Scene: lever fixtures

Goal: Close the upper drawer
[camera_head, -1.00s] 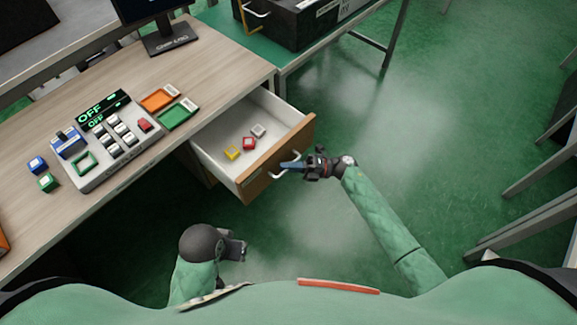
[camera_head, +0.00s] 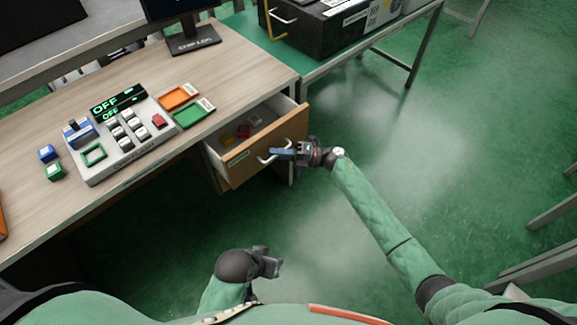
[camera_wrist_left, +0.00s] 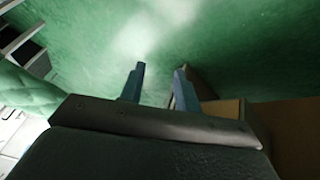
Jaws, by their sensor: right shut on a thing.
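The upper drawer (camera_head: 262,150) is partly out from under the wooden desk, with a brown front and a pale handle (camera_head: 266,152). Small red, yellow and grey blocks (camera_head: 243,131) lie inside it. My right gripper (camera_head: 284,153) is at the drawer front, shut on the handle. My left gripper (camera_head: 271,262) hangs low in front of the desk, away from the drawer. In the left wrist view its two fingers (camera_wrist_left: 157,82) are apart with nothing between them.
On the desk (camera_head: 215,65) stand a control panel (camera_head: 120,130) reading OFF, orange and green trays (camera_head: 193,112), small blue and green blocks and a monitor stand. A black case (camera_head: 330,22) sits on the green table behind.

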